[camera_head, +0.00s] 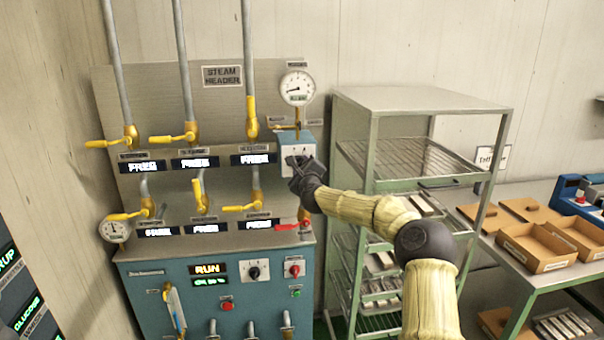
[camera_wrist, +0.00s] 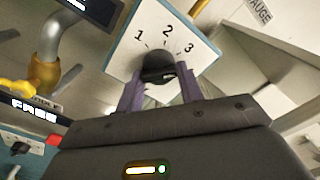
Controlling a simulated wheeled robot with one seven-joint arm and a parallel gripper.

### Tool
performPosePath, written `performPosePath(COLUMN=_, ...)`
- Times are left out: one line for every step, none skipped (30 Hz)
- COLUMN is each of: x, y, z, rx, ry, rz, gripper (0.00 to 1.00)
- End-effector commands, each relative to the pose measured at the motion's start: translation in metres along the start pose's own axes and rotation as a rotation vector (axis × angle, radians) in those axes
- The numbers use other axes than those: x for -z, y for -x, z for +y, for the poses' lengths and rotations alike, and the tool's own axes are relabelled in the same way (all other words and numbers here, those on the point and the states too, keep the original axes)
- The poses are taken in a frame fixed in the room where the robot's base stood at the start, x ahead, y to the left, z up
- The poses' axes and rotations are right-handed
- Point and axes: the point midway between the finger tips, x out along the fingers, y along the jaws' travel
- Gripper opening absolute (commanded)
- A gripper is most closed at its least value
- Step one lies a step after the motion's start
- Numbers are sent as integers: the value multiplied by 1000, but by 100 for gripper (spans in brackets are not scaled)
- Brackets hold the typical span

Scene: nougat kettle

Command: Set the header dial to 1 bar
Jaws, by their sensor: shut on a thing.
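The header dial is a black knob (camera_wrist: 160,64) on a white plate (camera_wrist: 195,24) marked 1, 2 and 3, on the front of a blue box (camera_head: 309,136). My gripper (camera_wrist: 160,85) is shut on the knob, one purple finger on each side. In the head view my gripper (camera_head: 298,168) reaches the lower part of the plate and hides the knob. I cannot tell which number the knob points to. A round white pressure gauge (camera_head: 298,84) sits above the box, its needle toward the lower left.
Yellow-handled valves (camera_head: 173,139) and FREE displays line the panel at left. A red lever (camera_head: 292,225) sits just below the dial box. A green-framed rack (camera_head: 368,150) stands close at right. A bench with brown trays (camera_head: 536,248) is farther right.

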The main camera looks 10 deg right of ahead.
Motion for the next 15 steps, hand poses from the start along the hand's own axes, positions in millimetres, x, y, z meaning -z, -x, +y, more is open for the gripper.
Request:
performPosePath(x=-6, y=1, z=0, rx=6, ry=47, rz=-10, gripper=14)
performPosePath(x=-6, y=1, z=0, rx=6, ry=76, rz=-11, gripper=14)
performPosePath(x=-6, y=1, z=-1, rx=6, ry=114, rz=-11, gripper=14)
performPosePath(x=-6, y=1, z=-1, rx=6, ry=142, rz=-10, gripper=14)
performPosePath(x=-6, y=1, z=-1, rx=6, ry=171, rz=-10, gripper=14)
performPosePath(x=-7, y=1, z=-1, rx=6, ry=208, rz=-11, gripper=14)
performPosePath(x=-7, y=1, z=-1, rx=6, ry=238, rz=-11, gripper=14)
performPosePath(x=-7, y=1, z=-1, rx=6, ry=265, rz=-11, gripper=14)
performPosePath(x=-7, y=1, z=-2, rx=7, ry=304, rz=-10, gripper=14)
performPosePath(x=-7, y=1, z=-2, rx=7, ry=332, rz=-10, gripper=14)
performPosePath(x=-8, y=1, z=-2, rx=7, ry=361, rz=-11, gripper=14)
performPosePath(x=-8, y=1, z=-1, rx=7, ry=399, rz=-11, gripper=14)
performPosePath(x=-8, y=1, z=-1, rx=6, ry=426, rz=-10, gripper=14)
performPosePath(x=-8, y=1, z=-2, rx=7, ry=456, rz=-10, gripper=14)
performPosePath(x=-8, y=1, z=-2, rx=7, ry=493, rz=-10, gripper=14)
